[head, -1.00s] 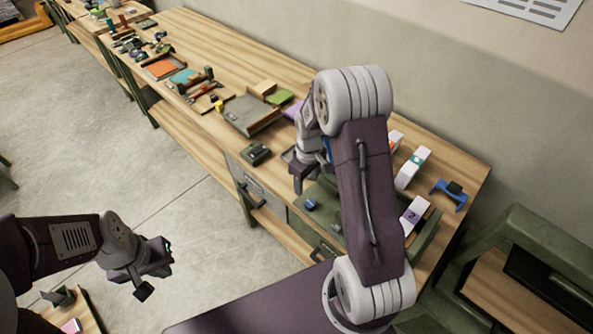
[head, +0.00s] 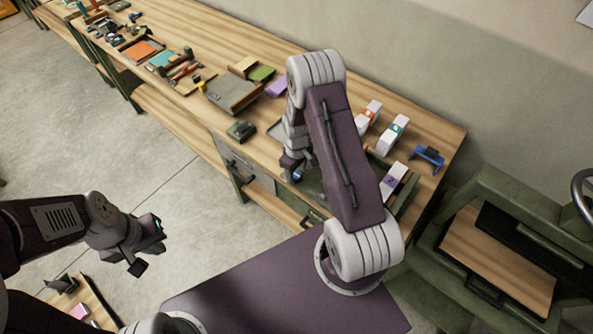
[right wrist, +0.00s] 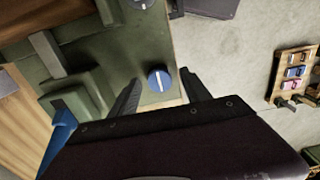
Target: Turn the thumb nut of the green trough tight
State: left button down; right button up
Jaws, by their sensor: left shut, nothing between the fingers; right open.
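In the right wrist view, a round blue knob (right wrist: 160,80) with a white line across its face sits at the edge of a dark olive-green trough-like fixture (right wrist: 100,65). My right gripper (right wrist: 161,73) is open, with one finger on either side of the knob in that picture; I cannot tell whether they touch it. In the head view, the blue knob (head: 298,177) shows just beside the right gripper (head: 290,164), and the right arm hides much of the green fixture (head: 312,185). My left gripper (head: 148,256) is shut and empty over the floor at the left.
White boxes (head: 392,133) and a blue bracket (head: 428,156) stand on the wooden bench (head: 437,125) right of my right arm. A grey tray (head: 233,92) and a small dark green block (head: 241,130) lie farther left. A grey knob (right wrist: 140,3) shows at the right wrist view's top.

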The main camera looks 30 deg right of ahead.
jog(key=shift+w, duration=0.1)
jog(key=shift+c, duration=1.2)
grip_shut()
